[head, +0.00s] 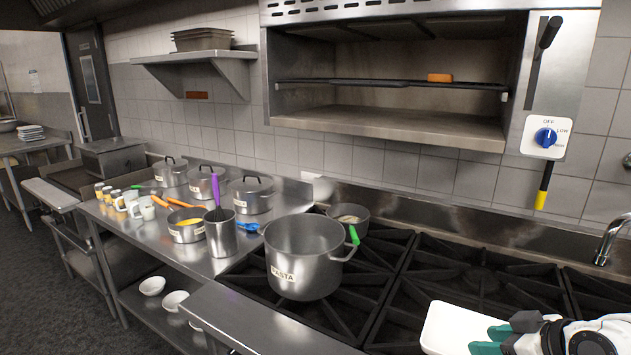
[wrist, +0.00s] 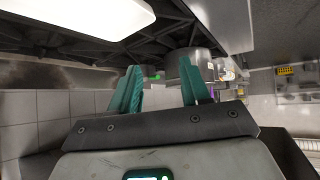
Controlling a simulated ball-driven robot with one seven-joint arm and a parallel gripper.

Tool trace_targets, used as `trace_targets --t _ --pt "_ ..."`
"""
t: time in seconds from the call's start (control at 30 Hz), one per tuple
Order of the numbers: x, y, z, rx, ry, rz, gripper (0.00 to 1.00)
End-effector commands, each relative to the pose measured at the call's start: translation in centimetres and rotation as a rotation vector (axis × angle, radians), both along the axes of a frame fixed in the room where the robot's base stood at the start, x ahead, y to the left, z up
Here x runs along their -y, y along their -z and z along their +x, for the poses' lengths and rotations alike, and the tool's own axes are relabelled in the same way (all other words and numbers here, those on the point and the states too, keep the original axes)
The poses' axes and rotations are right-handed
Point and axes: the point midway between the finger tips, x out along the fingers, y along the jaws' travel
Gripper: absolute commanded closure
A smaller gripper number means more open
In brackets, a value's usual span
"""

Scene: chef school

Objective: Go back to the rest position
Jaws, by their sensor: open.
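My gripper (head: 492,341) is at the bottom right of the head view, with teal fingers over or beside a white board (head: 452,325) on the stove. In the wrist view my gripper (wrist: 160,80) has its two teal fingers apart with nothing between them. The white board (wrist: 90,8) shows at the top of that view, which looks upside down. I cannot tell whether the fingers touch the board.
A large pasta pot (head: 303,262) and a smaller pan (head: 349,214) stand on the black stove grates (head: 465,275). Several lidded pots, utensils and cups crowd the steel counter (head: 135,225) to the left. An oven-like grill (head: 400,125) hangs above. A tap (head: 610,242) is at right.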

Motion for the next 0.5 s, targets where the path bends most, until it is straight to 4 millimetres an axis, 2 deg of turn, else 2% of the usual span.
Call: trace_targets --t 0.03,0.2,0.37,0.5 --pt "-1.4 3.1 -1.5 -0.059 0.025 0.028 0.54" --pt "-4.4 11.2 -7.3 -0.248 0.144 0.078 0.54" --pt "-6.1 17.3 -14.0 -0.418 0.256 0.075 0.54" --pt "-6.6 21.4 -20.5 -0.557 0.352 0.036 0.54"
